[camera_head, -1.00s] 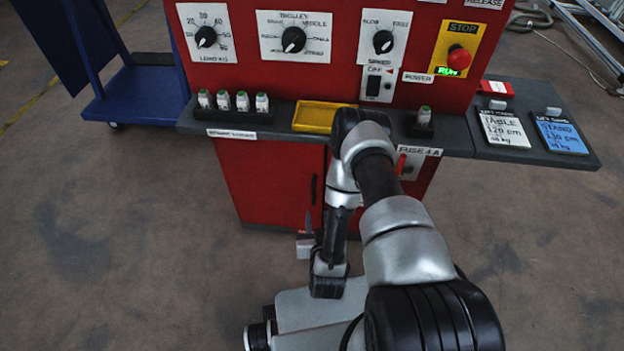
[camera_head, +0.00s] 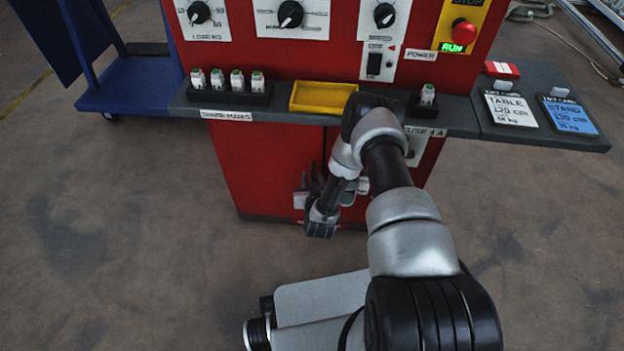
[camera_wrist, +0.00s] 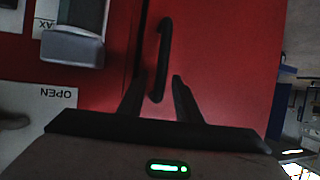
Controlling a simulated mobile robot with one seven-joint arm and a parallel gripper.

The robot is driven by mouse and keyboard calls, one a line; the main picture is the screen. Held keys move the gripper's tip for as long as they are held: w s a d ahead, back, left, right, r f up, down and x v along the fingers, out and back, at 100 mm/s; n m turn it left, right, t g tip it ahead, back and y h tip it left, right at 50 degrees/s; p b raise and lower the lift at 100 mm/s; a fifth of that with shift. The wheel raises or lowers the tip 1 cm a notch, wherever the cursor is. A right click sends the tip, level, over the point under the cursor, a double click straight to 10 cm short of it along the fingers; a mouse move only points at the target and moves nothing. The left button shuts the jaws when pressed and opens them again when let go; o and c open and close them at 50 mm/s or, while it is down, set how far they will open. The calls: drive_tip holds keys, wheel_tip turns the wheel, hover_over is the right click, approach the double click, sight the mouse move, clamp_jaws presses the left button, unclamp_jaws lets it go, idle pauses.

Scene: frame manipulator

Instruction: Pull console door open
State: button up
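The red console door (camera_head: 250,165) is on the lower left front of the console and looks shut. Its black bar handle (camera_wrist: 163,45) shows in the wrist view, upright near the door's edge. My gripper (camera_wrist: 158,98) is open in the wrist view, with one dark finger on each side of the handle's end. Whether either finger touches it, I cannot tell. In the head view my gripper (camera_head: 311,186) is in front of the door, below the console's shelf.
The grey shelf (camera_head: 290,118) juts out above the door, with spare fuses (camera_head: 230,83) and a yellow tray (camera_head: 322,97). A white OPEN label (camera_wrist: 52,100) and a grey block (camera_wrist: 73,45) are beside the door. The floor (camera_head: 150,270) at left is clear.

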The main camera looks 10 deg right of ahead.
drive_tip(key=shift+w+f, duration=0.2)
drive_tip(key=shift+w, duration=0.25)
clamp_jaws()
